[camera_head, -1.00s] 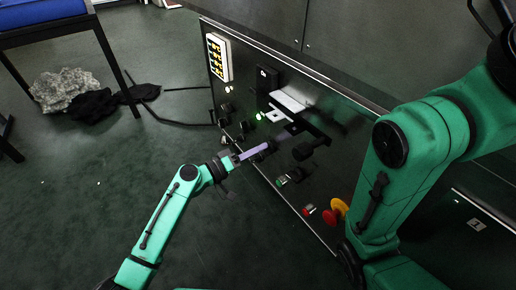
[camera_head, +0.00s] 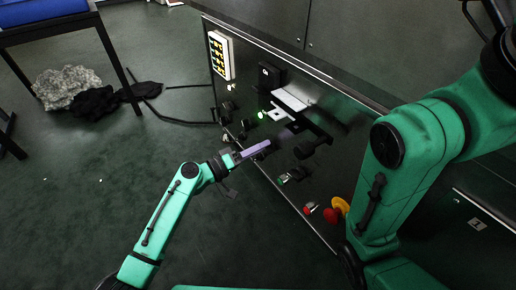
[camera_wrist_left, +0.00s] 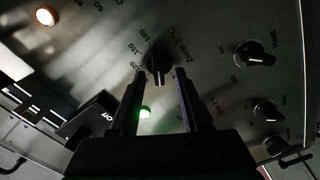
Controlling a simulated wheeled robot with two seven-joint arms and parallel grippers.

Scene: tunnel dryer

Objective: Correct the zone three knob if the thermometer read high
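In the left wrist view a black round knob (camera_wrist_left: 158,65) with a white mark sits beneath a temperature scale labelled "Zone"; I cannot read its number for certain. The mark points down in the picture. My left gripper's fingers (camera_wrist_left: 160,100) stand apart, with the knob just beyond and between their tips; I cannot tell whether they touch it. In the head view my left gripper (camera_head: 253,151) reaches the control panel (camera_head: 262,190), with a pale violet bar at its end. A display (camera_head: 219,55) with yellow digits is on the panel; the digits are too small to read. My right gripper is out of view.
Other knobs (camera_wrist_left: 254,54), a green light (camera_wrist_left: 144,112) and an amber light (camera_wrist_left: 45,16) surround the fingers. A red-and-yellow button (camera_head: 334,211) is low on the panel. Open floor (camera_head: 90,200) lies left; dark cloth (camera_head: 95,104) lies by a blue-topped table (camera_head: 45,10).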

